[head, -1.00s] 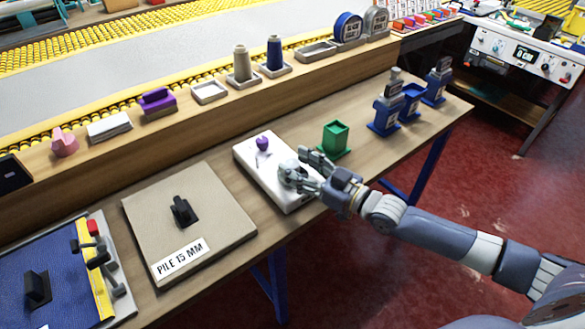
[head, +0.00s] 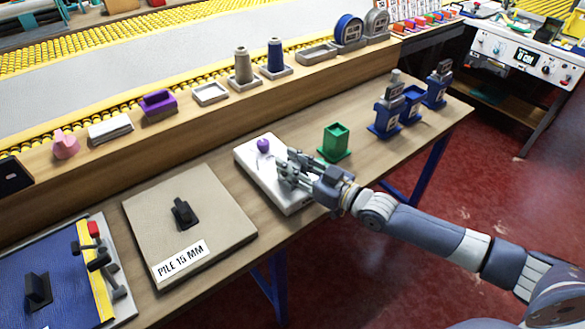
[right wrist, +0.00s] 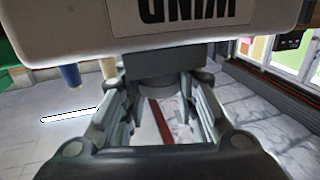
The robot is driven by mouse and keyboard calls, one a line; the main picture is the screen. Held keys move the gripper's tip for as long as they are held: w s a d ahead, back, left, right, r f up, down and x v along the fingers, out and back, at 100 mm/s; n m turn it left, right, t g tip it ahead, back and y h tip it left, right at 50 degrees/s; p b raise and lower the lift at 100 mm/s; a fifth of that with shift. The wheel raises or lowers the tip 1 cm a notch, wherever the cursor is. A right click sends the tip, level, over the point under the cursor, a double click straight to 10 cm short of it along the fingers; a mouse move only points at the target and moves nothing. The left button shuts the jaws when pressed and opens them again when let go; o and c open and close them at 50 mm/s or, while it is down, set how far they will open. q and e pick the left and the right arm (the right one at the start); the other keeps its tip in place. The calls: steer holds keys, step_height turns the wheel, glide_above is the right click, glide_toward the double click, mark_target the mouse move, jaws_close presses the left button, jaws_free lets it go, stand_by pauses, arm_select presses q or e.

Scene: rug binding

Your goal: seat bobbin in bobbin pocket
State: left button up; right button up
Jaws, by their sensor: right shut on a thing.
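A white block (head: 262,178) lies on the bench with a small purple round piece (head: 263,145) at its far end. The block's labelled side also shows upside down in the wrist view (right wrist: 75,30). My right gripper (head: 284,168) is at the block's right side. In the wrist view its fingers are shut on a dark grey piece (right wrist: 160,66) right at the block's labelled side. I cannot tell whether this grey piece is the bobbin or a part of the block. No bobbin pocket can be told for sure. My left gripper is not in view.
A green open box (head: 334,142) stands just right of the block, close to my gripper. A beige board marked PILE 15 MM (head: 222,208) lies to the left. Blue containers (head: 387,119) stand farther right. A raised shelf (head: 195,107) with spools and trays runs behind.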

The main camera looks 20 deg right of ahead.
steer(key=shift+r, duration=0.1)
step_height(320, 180, up, 4)
steer(key=shift+s+a+f, duration=0.1)
steer(key=shift+s+f, duration=0.05)
steer(key=shift+f, duration=0.05)
steer(key=s+a+r, duration=0.1)
steer(key=s+a, duration=0.3)
steer(key=s, duration=1.1)
steer(key=shift+r+p, duration=0.15)
steer(key=shift+p, duration=0.3)
steer(key=shift+s, duration=0.15)
steer(key=s+d+f+m+t+h, duration=0.1)
steer(key=s+d+m+t+h, duration=0.2)
steer(key=s+d+m+h, duration=0.3)
steer(key=shift+s+f+m+h, duration=0.2)
steer(key=shift+m+h, duration=0.3)
steer(key=shift+h, duration=1.7)
steer(key=shift+d+r, duration=0.1)
